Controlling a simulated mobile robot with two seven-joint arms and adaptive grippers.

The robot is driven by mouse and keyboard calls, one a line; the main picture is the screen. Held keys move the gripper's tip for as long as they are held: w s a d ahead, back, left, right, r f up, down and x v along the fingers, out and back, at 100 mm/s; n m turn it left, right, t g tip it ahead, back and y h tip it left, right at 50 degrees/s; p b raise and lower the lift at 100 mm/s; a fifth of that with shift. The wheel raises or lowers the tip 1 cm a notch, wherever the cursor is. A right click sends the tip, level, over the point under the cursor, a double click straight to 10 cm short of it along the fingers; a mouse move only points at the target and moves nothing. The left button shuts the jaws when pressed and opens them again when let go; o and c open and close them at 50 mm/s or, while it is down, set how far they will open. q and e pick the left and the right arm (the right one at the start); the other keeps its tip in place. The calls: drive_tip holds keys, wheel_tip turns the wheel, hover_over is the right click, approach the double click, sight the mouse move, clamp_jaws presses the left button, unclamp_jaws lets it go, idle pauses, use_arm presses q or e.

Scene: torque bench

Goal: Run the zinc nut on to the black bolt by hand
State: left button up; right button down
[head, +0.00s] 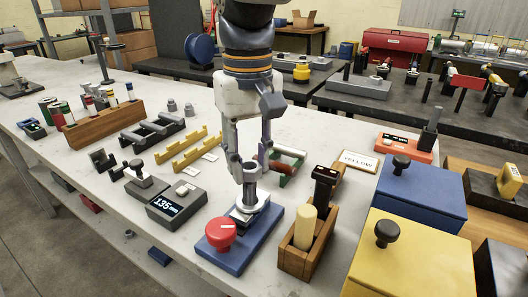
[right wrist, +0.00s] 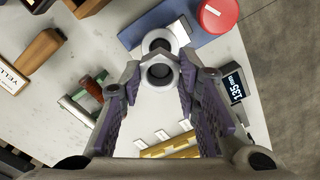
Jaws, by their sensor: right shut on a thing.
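My right gripper (head: 250,165) comes down from above over the blue fixture (head: 232,250) with the red knob (head: 220,233). It is shut on a grey ring-shaped part (right wrist: 160,73), which looks like the zinc nut, held between the fingertips with its dark hole showing in the right wrist view. Just beyond the nut in that view is a second grey round piece (right wrist: 158,42) on the fixture's pale metal plate (right wrist: 178,34). I cannot tell whether the nut touches it. I cannot make out the black bolt for certain. My left gripper is not in view.
A wooden holder (head: 297,262) with a cream cylinder (head: 305,227) stands close right of the fixture. A grey unit (head: 177,204) with a display reading 135 is at left. Yellow racks (head: 185,153) lie behind. Blue and yellow boxes (head: 410,262) crowd the right.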

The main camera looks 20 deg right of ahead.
drive_tip(key=m, duration=0.5)
drive_tip(key=shift+a+r+m, duration=0.15)
drive_tip(key=shift+m, duration=0.15)
drive_tip(key=c, duration=1.1)
unclamp_jaws()
drive_tip(key=shift+r, duration=0.1)
drive_tip(key=c, duration=0.3)
